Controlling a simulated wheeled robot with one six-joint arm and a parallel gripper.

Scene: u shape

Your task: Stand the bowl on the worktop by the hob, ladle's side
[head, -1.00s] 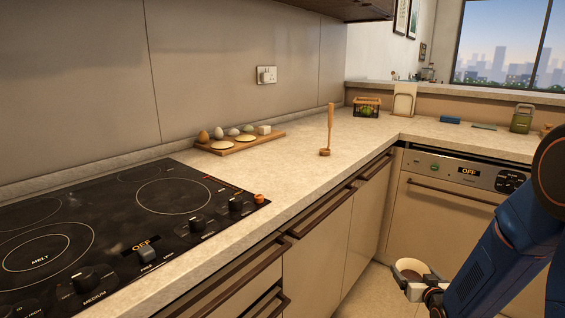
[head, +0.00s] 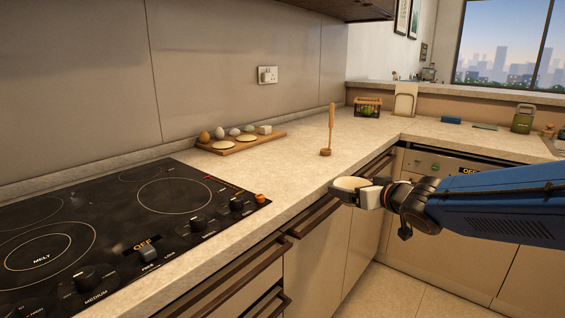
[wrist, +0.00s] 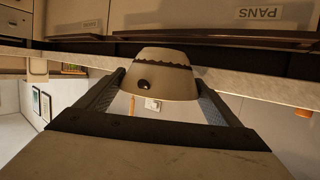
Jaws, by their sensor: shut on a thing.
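The bowl (head: 351,184) is pale and held in my gripper (head: 366,194), just off the front edge of the worktop (head: 290,172). In the wrist view, which is upside down, the bowl (wrist: 160,82) sits between both fingers with its wide rim facing up in the room; it has a dark wavy band and a dark round spot. The wooden ladle (head: 331,130) stands upright on the worktop, behind the bowl. The black hob (head: 110,225) is at the left, with an orange item (head: 260,198) at its right corner.
A wooden board (head: 238,143) with eggs and other small food items lies at the back, against the wall. Worktop between hob and ladle is clear. Drawer handles (head: 314,216) jut from the front. A basket (head: 367,106) and a green canister (head: 523,118) stand farther off.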

